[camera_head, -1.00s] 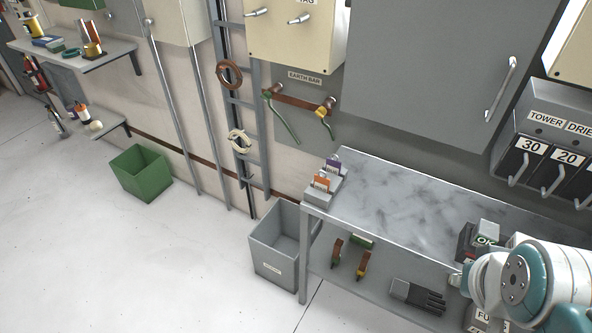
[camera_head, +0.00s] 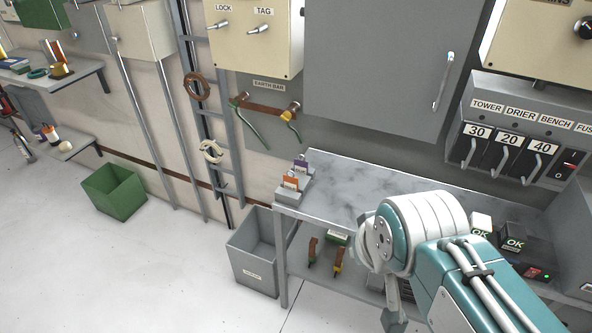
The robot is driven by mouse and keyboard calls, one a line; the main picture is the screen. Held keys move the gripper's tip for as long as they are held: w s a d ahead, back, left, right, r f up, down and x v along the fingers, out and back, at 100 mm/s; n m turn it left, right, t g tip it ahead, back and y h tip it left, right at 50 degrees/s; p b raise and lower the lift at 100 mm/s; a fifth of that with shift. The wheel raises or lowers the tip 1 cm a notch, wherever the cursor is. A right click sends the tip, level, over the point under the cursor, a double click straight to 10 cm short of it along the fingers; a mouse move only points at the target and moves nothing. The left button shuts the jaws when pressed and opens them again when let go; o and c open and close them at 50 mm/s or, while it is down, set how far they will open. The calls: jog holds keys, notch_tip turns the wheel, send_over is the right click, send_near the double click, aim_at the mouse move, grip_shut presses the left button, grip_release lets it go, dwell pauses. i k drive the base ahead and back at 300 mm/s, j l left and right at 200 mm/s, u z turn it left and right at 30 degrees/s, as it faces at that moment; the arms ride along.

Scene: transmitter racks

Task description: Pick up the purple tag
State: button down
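The purple tag (camera_head: 301,164) stands upright in a small grey holder (camera_head: 283,194) at the left end of the grey bench. An orange tag (camera_head: 290,181) stands in the holder in front of it. My gripper (camera_head: 393,318) shows only in part at the lower middle, below my arm's white and teal wrist. It is to the right of and nearer than the tags, apart from them. Its fingertips are not clearly visible, so I cannot tell whether it is open or shut.
The bench top (camera_head: 350,178) is clear between the tags and my arm. A grey bin (camera_head: 254,262) is on the floor to the left. A grey cabinet (camera_head: 385,65) and switch panel (camera_head: 510,130) are behind.

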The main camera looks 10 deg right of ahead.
aim_at(301, 165)
jog(key=i+j+z, duration=0.2)
jog(key=i+j, duration=0.2)
jog(key=j, duration=0.2)
jog(key=i+j+z, duration=0.2)
jog(key=i+j, duration=0.15)
jog(key=j, duration=0.3)
jog(key=i+j+z, duration=0.1)
jog(key=j, duration=0.25)
jog(key=i+j+z, duration=0.1)
jog(key=j, duration=0.25)
jog(key=i, duration=0.1)
